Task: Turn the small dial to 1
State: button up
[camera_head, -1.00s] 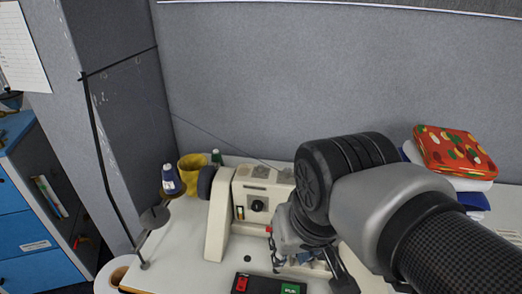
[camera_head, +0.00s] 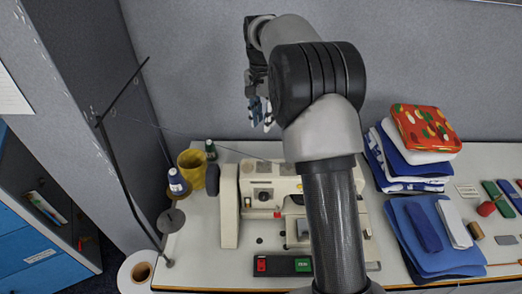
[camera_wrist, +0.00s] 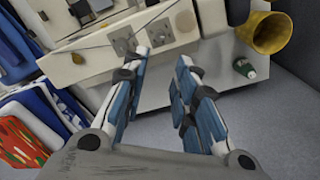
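The sewing machine (camera_head: 230,210) is cream-coloured and stands on the white table. A black round dial (camera_head: 264,195) is on its front panel at the left end. Its numbers are too small to read, and I cannot tell whether it is the small dial. My gripper (camera_head: 262,112) is raised above and behind the machine, apart from it. In the wrist view my gripper (camera_wrist: 165,60) is open, its blue-padded fingers apart with nothing between them.
A yellow cup (camera_head: 191,162), a blue-white thread spool (camera_head: 177,182) and a thin thread stand are left of the machine. Folded cloths (camera_head: 420,160) are stacked at right. A grey partition rises behind the table.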

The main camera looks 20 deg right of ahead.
aim_at(264, 162)
jog(key=f+b, duration=0.1)
jog(key=f, duration=0.7)
jog(key=f+b, duration=0.2)
jog(key=f, duration=0.7)
jog(key=shift+s+d, duration=0.1)
jog(key=shift+s, duration=0.1)
jog(key=shift+c, duration=0.2)
grip_shut()
